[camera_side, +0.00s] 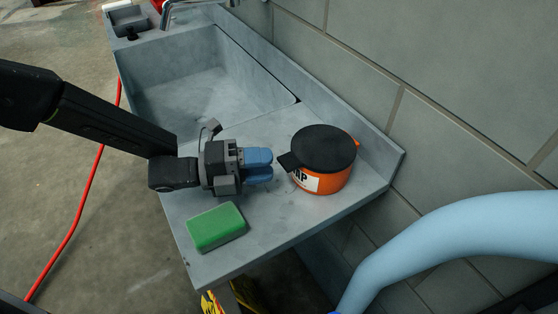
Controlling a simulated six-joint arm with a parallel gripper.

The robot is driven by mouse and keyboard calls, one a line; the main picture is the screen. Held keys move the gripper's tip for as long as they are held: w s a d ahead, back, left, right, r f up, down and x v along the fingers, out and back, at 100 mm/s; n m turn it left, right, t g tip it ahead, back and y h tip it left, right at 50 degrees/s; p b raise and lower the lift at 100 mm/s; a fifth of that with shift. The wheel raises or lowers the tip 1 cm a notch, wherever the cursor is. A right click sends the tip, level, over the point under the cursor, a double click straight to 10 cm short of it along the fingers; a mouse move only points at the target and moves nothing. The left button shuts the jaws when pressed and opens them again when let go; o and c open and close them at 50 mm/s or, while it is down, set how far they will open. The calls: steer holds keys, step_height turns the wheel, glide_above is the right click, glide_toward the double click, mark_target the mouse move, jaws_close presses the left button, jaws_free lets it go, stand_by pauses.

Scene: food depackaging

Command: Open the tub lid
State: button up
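An orange tub (322,184) with a white label stands upright on the grey counter at the right. Its black lid (323,147) sits on top, with a tab (287,161) sticking out to the left toward my gripper. My gripper (271,165) comes in from the left, its blue fingers pointing at the tab. The fingertips are just left of the tab, and I cannot tell from this view whether they touch it. A small gap seems to show between the two blue fingers. Nothing is visible held in them.
A green sponge-like block (216,227) lies on the counter (272,227) in front of my gripper. A sink basin (200,88) is behind, with a tap (185,6) at the top. A tiled wall (430,70) closes the right side. A light blue pipe-like shape (450,235) fills the lower right.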

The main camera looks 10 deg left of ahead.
mark_target(280, 163)
steer(key=shift+x, duration=1.75)
jaws_close()
